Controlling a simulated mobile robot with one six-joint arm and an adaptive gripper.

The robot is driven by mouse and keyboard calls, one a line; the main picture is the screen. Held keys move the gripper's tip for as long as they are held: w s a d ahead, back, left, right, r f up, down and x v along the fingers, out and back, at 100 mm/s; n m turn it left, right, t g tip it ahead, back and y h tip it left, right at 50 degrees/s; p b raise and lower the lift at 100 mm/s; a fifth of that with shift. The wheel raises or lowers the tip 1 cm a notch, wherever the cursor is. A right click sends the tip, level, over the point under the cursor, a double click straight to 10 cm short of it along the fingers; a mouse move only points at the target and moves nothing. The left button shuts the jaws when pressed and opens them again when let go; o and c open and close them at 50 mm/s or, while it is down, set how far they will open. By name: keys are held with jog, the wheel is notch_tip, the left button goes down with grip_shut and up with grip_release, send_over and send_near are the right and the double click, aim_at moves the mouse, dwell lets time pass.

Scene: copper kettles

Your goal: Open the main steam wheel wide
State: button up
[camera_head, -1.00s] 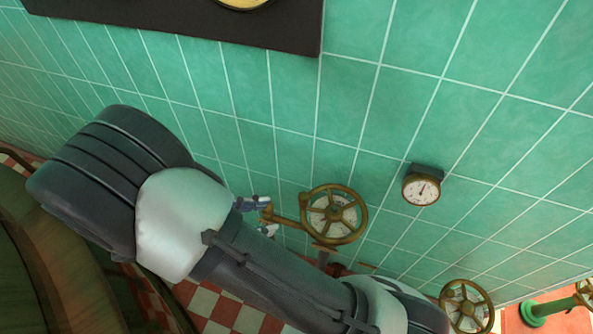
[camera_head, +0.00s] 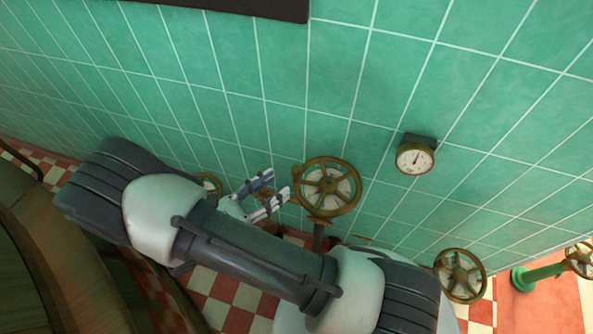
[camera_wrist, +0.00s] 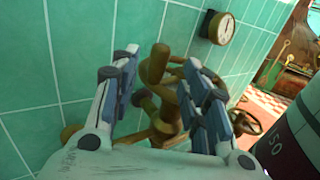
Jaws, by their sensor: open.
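A brass spoked wheel (camera_head: 327,187) stands out from the green tiled wall in the middle of the head view. I take it as the main steam wheel, though no label can be read. My gripper (camera_head: 276,187) is just left of its rim, with the two fingers apart. In the wrist view, brass parts (camera_wrist: 158,65) show between and beyond the open fingers of my gripper (camera_wrist: 162,60). I cannot tell whether the fingers touch them. My gripper hides part of the brasswork there.
A round gauge (camera_head: 415,158) is on the wall, up and right of the wheel. Another brass wheel (camera_head: 461,275) is lower right, and one beside a green pipe (camera_head: 545,272) at the right edge. A further wheel (camera_head: 208,183) is partly hidden behind my arm. A dark panel (camera_head: 260,8) is above.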

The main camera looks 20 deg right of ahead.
aim_at(297, 171)
jog(key=b+x, duration=0.1)
jog(key=x, duration=0.7)
grip_shut()
dwell(0.4)
